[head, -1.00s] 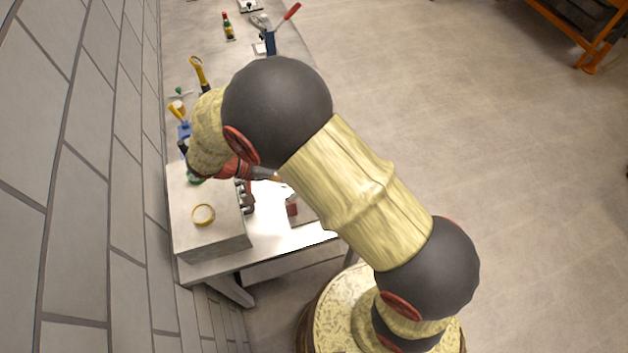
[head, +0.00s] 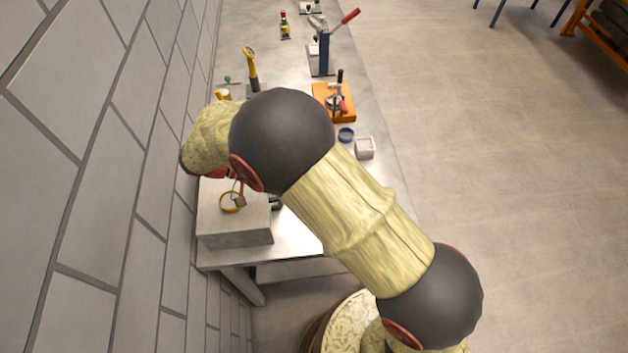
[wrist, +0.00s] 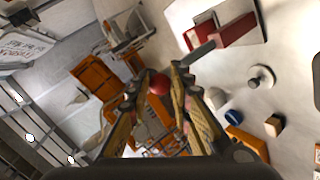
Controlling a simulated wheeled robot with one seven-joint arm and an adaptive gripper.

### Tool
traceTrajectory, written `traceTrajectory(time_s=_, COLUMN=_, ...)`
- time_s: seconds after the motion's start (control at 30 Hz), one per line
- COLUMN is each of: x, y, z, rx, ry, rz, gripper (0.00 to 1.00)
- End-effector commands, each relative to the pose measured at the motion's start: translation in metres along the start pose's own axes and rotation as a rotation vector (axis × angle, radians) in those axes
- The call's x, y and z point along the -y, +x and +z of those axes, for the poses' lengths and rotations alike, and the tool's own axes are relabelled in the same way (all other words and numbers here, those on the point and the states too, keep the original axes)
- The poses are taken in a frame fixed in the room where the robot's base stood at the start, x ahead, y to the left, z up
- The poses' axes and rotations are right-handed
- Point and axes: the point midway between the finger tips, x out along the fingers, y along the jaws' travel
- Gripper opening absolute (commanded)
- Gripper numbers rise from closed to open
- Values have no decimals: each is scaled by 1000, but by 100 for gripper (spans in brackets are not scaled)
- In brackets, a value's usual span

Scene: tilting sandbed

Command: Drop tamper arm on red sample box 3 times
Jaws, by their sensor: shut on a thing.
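In the wrist view, my gripper (wrist: 160,78) has its two fingers closed on a round red knob (wrist: 158,84). A grey bar (wrist: 200,51) runs from beside the fingertips up to a red block (wrist: 237,30); this looks like the tamper arm, but its join to the knob is hidden. A dark red box (wrist: 198,36) with a pale top, likely the red sample box, lies beside the bar. Whether the bar touches it, I cannot tell. In the head view my own arm hides most of my gripper, and a small reddish piece (head: 240,199) shows below it.
The floor at right is open.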

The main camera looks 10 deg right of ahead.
Motion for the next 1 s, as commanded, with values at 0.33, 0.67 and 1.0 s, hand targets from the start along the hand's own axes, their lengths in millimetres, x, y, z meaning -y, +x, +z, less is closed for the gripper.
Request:
traceTrajectory(time_s=0.33, x=15, y=3, z=8, rx=6, ry=-12, rz=-11, gripper=0)
traceTrajectory(time_s=0.67, x=15, y=2, z=8, rx=6, ry=-12, rz=-11, gripper=28)
traceTrajectory(time_s=1.0, x=13, y=0, z=5, rx=2, ry=-7, rz=-17, gripper=29)
